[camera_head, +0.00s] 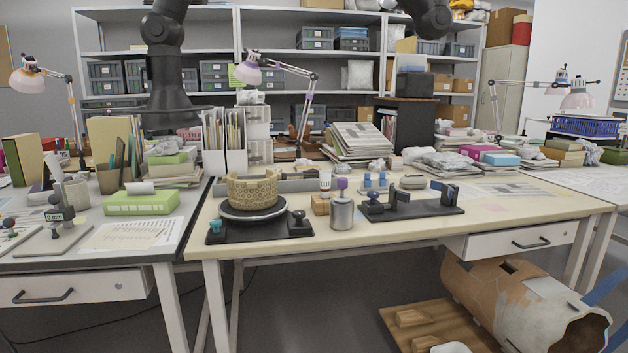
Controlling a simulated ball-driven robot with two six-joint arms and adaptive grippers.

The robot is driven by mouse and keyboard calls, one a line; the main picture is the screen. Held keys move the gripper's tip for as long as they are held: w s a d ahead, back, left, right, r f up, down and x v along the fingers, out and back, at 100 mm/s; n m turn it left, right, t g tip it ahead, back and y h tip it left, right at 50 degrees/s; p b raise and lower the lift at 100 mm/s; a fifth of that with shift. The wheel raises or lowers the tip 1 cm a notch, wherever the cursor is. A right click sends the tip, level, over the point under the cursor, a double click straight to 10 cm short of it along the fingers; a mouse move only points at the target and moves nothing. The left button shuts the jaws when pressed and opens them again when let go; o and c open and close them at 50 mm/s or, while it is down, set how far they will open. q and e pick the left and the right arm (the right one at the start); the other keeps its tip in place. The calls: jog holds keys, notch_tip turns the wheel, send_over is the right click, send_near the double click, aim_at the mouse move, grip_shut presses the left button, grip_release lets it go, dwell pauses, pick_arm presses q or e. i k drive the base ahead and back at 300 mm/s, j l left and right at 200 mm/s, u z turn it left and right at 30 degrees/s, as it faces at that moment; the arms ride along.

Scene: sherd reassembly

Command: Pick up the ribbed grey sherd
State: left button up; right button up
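I cannot make out a clearly ribbed grey sherd at this size. A small greyish piece (414,182) lies toward the back of the middle table, but its surface is too small to read. A tan patterned vessel part (252,188) stands on a round turntable (253,211) on a black base, at the left of this table. A black fixture with upright clamps (411,207) stands to its right. Dark links of my arms hang in at the top left and top right. No fingertips of either gripper show.
A metal canister (342,214), a small wooden block (320,205) and small bottles (375,180) stand between turntable and fixture. Papers and a lamp (250,70) crowd the back. The table's (480,225) front right is clear. A large broken pipe-like vessel (525,300) lies below.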

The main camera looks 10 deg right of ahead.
aim_at(313, 174)
jog(key=z, duration=0.25)
jog(key=i+l+z, duration=0.2)
jog(key=z, duration=0.15)
jog(key=i+l+z, duration=0.1)
jog(key=i+z, duration=0.5)
jog(key=z, duration=0.15)
